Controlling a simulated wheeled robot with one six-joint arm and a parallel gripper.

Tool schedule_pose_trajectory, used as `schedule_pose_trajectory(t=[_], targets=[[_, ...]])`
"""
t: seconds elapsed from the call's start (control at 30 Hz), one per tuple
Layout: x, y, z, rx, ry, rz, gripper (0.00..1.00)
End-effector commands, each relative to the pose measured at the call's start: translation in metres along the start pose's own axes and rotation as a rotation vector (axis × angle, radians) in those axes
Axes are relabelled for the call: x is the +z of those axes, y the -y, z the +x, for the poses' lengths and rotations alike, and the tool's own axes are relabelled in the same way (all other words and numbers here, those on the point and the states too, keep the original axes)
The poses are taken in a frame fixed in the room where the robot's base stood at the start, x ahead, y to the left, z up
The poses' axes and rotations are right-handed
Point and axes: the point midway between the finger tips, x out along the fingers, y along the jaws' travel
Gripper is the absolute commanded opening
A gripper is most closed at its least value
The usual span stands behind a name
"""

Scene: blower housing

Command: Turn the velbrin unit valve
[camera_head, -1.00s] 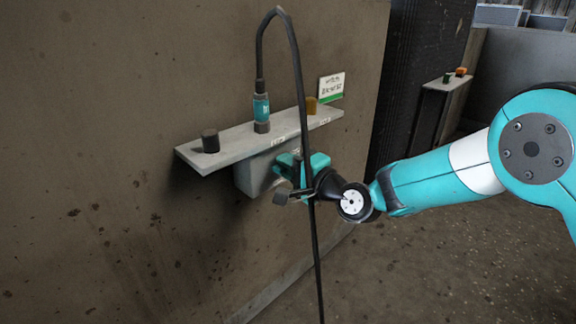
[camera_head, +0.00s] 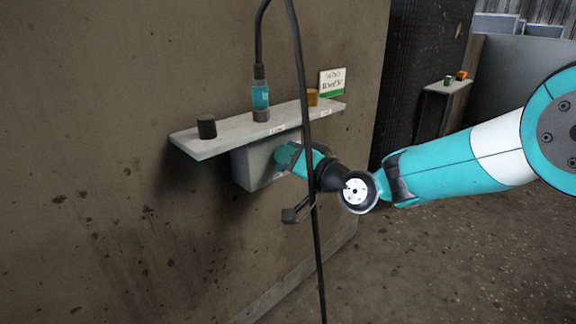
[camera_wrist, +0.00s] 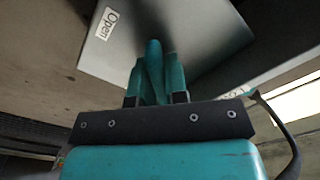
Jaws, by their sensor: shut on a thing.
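The valve unit is a grey box (camera_head: 250,168) under a wall shelf. It also shows in the wrist view (camera_wrist: 135,45), with an "Open" label (camera_wrist: 107,23) on its face. My gripper (camera_head: 286,156) reaches the front of this box from the right. In the wrist view my gripper (camera_wrist: 155,80) has its teal fingers closed around a narrow teal piece, which looks like the valve handle (camera_wrist: 153,58). In the head view the handle is hidden by the fingers. How far the handle is turned cannot be told.
A black cable (camera_head: 299,75) loops from the connector past my gripper. A sign (camera_head: 332,82) stands behind. Floor at right is open.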

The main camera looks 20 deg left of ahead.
Motion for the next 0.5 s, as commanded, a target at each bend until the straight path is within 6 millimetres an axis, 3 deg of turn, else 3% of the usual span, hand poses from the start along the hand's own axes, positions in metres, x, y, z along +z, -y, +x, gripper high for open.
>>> schedule_pose_trajectory(t=[0.5], targets=[[0.0033,-0.0028,-0.0004,0.001,0.002,-0.420,0.00]])
